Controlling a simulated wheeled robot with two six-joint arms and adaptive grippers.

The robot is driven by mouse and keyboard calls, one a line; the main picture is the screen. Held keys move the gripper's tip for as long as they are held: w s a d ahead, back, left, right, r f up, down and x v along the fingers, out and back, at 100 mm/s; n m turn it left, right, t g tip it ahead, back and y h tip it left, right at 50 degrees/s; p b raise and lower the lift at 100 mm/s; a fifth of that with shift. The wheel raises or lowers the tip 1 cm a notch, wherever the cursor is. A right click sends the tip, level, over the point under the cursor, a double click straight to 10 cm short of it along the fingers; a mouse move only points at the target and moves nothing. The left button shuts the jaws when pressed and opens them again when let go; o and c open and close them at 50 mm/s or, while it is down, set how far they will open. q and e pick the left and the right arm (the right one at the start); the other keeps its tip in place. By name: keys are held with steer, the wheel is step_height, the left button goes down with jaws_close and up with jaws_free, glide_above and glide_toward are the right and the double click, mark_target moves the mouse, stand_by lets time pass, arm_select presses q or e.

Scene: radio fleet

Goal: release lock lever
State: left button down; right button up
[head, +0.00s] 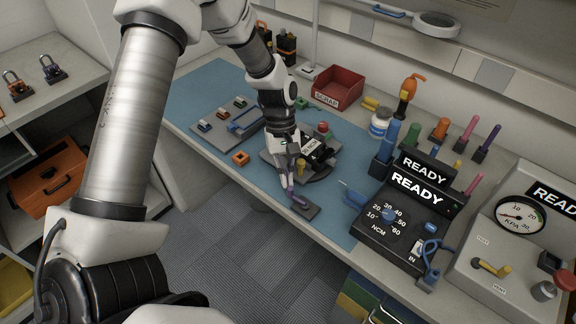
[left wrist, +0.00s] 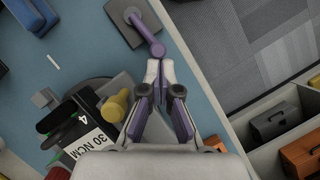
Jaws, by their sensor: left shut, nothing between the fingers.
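A purple lever (head: 299,200) sits on a small dark grey plate (head: 310,212) near the front edge of the blue mat. In the left wrist view the lever (left wrist: 145,33) runs from the plate (left wrist: 122,14) to a rounded purple end. My left gripper (head: 289,188) points down at the lever; its fingertips (left wrist: 160,72) are together just beside the rounded end, with nothing between them. Whether they touch the lever, I cannot tell. My right gripper is not in view.
Beside my left gripper, a dark device labelled 30 NCM (left wrist: 92,140) with a yellow knob (left wrist: 115,107) sits on a round dark base. A torque unit reading READY (head: 400,215) stands to the right. A red bin (head: 341,88) is behind.

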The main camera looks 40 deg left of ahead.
arm_select(q)
steer(key=s+n+p, duration=0.1)
steer(key=p, duration=0.1)
steer(key=s+n+t+p, duration=0.1)
steer(key=n+p, duration=0.1)
steer(key=s+n+p, duration=0.1)
steer(key=p, duration=0.1)
steer(key=shift+r+n+h, duration=0.3)
steer(key=shift+h, duration=0.1)
steer(key=n+p, duration=0.1)
steer(key=s+n+t, duration=0.1)
steer(key=shift+s+d+f+n+p, duration=0.15)
steer(key=shift+s+d+n+p, duration=0.05)
steer(key=shift+s+n+p, duration=0.15)
steer(key=shift+s+d+f+t, duration=0.15)
steer(key=shift+s+d+t, duration=0.1)
steer(key=shift+t, duration=0.05)
steer(key=shift+w, duration=0.1)
steer(key=shift+w+d+f+b, duration=0.1)
steer(key=shift+w+b, duration=0.25)
steer(key=shift+b, duration=0.1)
steer(key=shift+w+d, duration=0.2)
steer(key=shift+w, duration=0.15)
